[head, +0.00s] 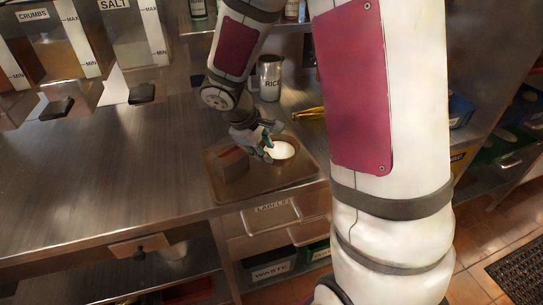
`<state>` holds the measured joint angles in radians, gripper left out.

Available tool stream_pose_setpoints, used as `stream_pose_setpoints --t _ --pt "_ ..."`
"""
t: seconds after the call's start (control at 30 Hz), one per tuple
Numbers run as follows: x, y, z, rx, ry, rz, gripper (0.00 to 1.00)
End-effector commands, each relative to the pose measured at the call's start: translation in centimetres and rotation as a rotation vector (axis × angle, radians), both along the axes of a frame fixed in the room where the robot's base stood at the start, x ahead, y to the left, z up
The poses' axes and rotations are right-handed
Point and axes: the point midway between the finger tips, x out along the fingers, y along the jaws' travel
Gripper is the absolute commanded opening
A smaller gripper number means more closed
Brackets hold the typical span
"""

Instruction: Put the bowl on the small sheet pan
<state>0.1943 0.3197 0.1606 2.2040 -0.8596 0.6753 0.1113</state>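The small bowl (284,152), pale inside, is at the right part of the small sheet pan (262,191), a brown metal tray near the counter's front edge. From this view I cannot tell whether the bowl rests on the pan or is held just above it. My gripper (266,146) is at the bowl's left side, its dark fingers at or over the rim. The fingers are small and partly overlap the bowl, so their grip is unclear.
A dark brown box-like block (232,164) is on the pan's left. A metal can marked RICE (270,79) stands behind, with yellow-handled tongs (309,113) to its right. Labelled dispensers (135,40) hang at the upper left. The counter's left (100,170) is clear.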

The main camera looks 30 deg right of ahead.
Motion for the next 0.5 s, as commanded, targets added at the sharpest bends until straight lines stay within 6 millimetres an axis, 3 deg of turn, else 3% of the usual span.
stream_pose_setpoints --t 0.1,0.5 --pt "-0.2 1.0 2.2 0.0 -0.003 0.002 0.25" --pt "-1.5 2.6 6.2 0.01 -0.025 -0.028 0.25"
